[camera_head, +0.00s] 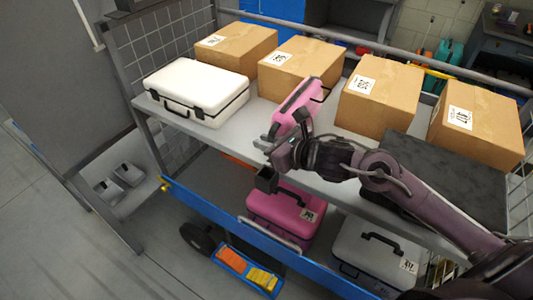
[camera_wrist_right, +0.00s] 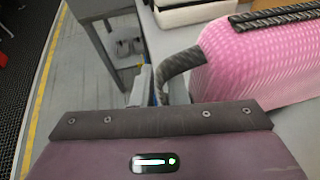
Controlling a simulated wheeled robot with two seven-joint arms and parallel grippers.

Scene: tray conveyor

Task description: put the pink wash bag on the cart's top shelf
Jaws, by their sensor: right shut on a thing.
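The pink wash bag (camera_head: 297,106) is at the cart's top shelf (camera_head: 225,138), between two cardboard boxes. It is tilted in the picture; I cannot tell whether its underside touches the shelf. My right gripper (camera_head: 273,140) is at its near end, shut on it. In the right wrist view the bag (camera_wrist_right: 262,62) fills the upper right, with a dark handle loop reaching toward the gripper; the fingertips are mostly hidden. My left gripper is not in view.
A white case (camera_head: 195,88) and several cardboard boxes (camera_head: 236,44) stand on the top shelf. A black flat item (camera_head: 445,180) lies on its right part. A pink case (camera_head: 285,212) and a grey case (camera_head: 378,255) are on the lower shelf. Bare shelf shows right of the white case.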

